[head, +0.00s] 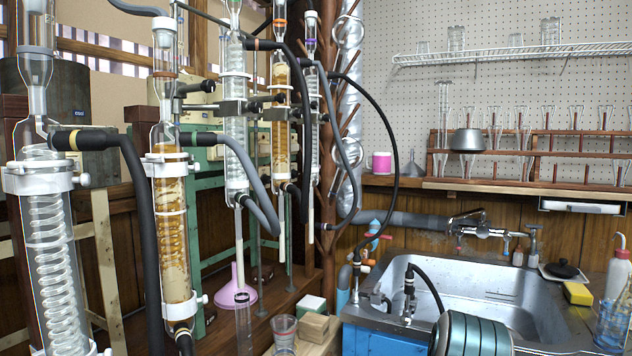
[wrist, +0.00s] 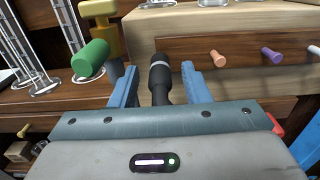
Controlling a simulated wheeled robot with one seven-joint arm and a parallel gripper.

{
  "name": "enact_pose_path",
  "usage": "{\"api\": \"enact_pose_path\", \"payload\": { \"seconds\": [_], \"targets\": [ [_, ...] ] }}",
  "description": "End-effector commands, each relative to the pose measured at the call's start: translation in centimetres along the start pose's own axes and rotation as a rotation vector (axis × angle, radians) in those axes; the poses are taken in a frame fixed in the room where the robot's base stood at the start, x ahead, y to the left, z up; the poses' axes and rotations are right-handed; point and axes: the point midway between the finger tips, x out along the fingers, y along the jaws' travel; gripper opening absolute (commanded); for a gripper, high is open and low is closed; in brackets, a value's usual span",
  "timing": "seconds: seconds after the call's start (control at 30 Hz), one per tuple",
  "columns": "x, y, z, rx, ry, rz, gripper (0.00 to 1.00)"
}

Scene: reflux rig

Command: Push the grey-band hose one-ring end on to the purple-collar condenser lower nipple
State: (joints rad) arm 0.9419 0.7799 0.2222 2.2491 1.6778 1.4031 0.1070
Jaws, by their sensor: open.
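The purple-collar condenser (head: 312,110) stands upright at the back of the row in the head view, next to the wooden post. Its purple collar shows near the top. Its lower nipple is too small and crowded by hoses to make out. In the wrist view a black hose end (wrist: 160,78) with one pale grey-white ring stands between the blue fingers of my gripper (wrist: 160,88). The fingers are open, with a gap on each side of the hose. I cannot tell the hose's band colour for sure. My gripper's fingers are not seen in the head view.
Other condensers, including an amber one (head: 170,220), stand left with black hoses hanging. A steel sink (head: 480,285) is at right. In the wrist view a green cylinder (wrist: 90,58) is close to the left finger, and a wooden front (wrist: 240,50) with coloured pegs lies behind.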

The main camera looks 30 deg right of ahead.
Motion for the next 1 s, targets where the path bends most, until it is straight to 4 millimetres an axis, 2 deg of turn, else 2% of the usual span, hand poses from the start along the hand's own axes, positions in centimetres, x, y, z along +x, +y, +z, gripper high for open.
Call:
{"api": "enact_pose_path", "payload": {
  "seconds": [0.87,1.0],
  "targets": [
    [0.00,-0.02,0.00,-0.001,0.000,0.000,0.43],
    [-0.01,-0.02,0.01,-0.001,0.000,0.000,0.04]
  ]
}}
